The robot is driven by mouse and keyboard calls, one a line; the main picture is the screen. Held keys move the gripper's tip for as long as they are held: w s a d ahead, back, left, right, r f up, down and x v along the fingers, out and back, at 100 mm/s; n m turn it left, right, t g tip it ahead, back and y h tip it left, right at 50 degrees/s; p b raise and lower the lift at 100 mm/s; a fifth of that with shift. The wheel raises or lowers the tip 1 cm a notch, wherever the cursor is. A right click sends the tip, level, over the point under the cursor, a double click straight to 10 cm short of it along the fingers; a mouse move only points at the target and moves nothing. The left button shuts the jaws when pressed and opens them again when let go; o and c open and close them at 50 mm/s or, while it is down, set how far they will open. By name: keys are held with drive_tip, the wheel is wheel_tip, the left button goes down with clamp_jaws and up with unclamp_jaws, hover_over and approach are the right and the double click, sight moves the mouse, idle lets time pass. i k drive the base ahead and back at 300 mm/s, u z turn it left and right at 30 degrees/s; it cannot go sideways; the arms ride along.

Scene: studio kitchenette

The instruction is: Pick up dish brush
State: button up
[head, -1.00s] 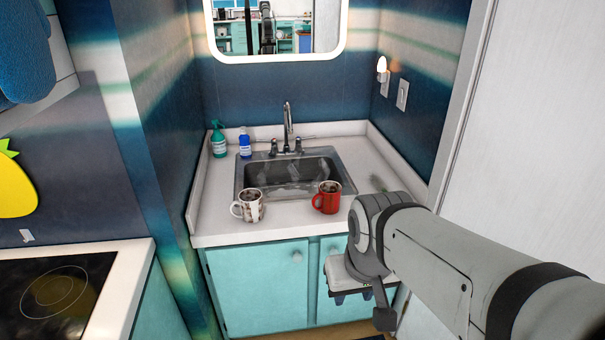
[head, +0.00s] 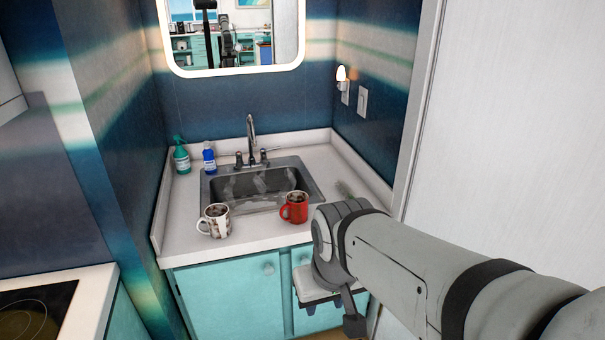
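A small grey-green, bristly thing (head: 344,188) lies on the white counter to the right of the sink; it looks like the dish brush, but its lower part is hidden behind my arm. My gripper (head: 323,304) hangs in front of the teal cabinet doors, below the counter's front edge and apart from the brush. Its fingertips are small and partly covered by my wrist, so I cannot tell how far apart they are.
A red mug (head: 294,208) and a patterned white mug (head: 215,221) stand at the counter's front edge. The sink (head: 257,190) has a tall faucet (head: 251,140). A green bottle (head: 181,157) and a blue bottle (head: 209,157) stand behind left. A white panel rises at right.

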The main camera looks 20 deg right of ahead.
sight(349, 194)
drive_tip(key=u, duration=0.2)
drive_tip(key=i, duration=1.15)
drive_tip(key=z, duration=0.35)
